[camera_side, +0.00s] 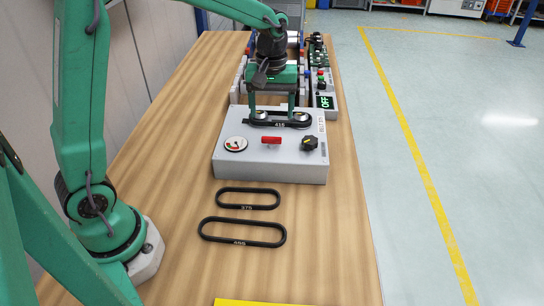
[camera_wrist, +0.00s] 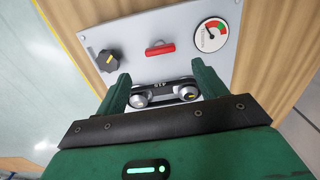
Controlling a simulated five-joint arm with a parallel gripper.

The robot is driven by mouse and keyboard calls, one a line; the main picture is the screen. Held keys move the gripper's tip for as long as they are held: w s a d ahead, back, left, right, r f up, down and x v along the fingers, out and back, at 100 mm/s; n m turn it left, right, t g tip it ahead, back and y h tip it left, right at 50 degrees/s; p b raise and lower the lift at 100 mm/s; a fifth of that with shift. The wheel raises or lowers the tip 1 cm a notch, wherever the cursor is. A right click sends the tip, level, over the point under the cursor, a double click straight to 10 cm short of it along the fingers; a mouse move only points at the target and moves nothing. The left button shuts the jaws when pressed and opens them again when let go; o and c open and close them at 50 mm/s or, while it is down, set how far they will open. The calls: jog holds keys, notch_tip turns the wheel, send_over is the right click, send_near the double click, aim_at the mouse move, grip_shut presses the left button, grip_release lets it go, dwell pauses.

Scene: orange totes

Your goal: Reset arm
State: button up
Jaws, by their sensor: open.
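My gripper (camera_side: 273,110) is at the far part of the grey box (camera_side: 270,170), pointing down with its two green fingers apart. In the wrist view my gripper (camera_wrist: 160,90) shows its fingers on either side of a black belt (camera_wrist: 162,84). That belt, marked 415 (camera_side: 279,124) in the side view, is looped around two metal pulleys on top of the box. I cannot tell whether the fingers touch the belt. The box also carries a round gauge (camera_side: 236,144), a red handle (camera_side: 271,140) and a black knob (camera_side: 309,143).
Two loose belts, marked 375 (camera_side: 248,207) and 455 (camera_side: 243,242), lie flat on the wooden table (camera_side: 330,240) in front of the box. A control panel with an OFF display (camera_side: 325,102) stands behind at the right. A yellow item (camera_side: 270,302) shows at the near edge.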

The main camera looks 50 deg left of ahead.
jog(key=s+r+m+t, duration=0.2)
jog(key=s+r+m, duration=0.2)
jog(key=s, duration=0.6)
jog(key=s+r+m+t, duration=0.3)
jog(key=s+m, duration=0.2)
jog(key=s, duration=0.5)
jog(key=shift+s+d+r+t, duration=0.3)
jog(key=shift+s+d+r, duration=0.05)
jog(key=shift+s+r, duration=0.05)
dwell(0.5)
